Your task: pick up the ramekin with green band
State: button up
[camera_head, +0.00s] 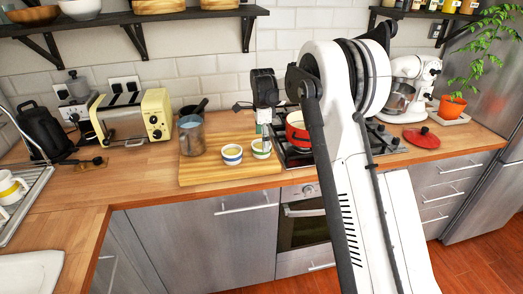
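The ramekin with green band (260,151) stands on the wooden board (205,176), near its right end. A similar ramekin with a blue band (232,155) stands just left of it. My gripper (264,138) points down from my arm, right over the green-banded ramekin, its tip at or just above the rim. Whether it touches the ramekin cannot be made out. The fingers are too small to show whether they are open or shut.
A blue-grey mug (191,137) stands on the board at the left. A red pot (298,131) sits on the hob just right of my gripper. A red lid (421,138) lies at right.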

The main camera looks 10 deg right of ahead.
aim_at(261, 147)
jog(key=shift+a+f+p, duration=0.15)
jog(key=shift+f+p, duration=0.15)
jog(key=shift+f, duration=1.9)
jog(key=c, duration=1.4)
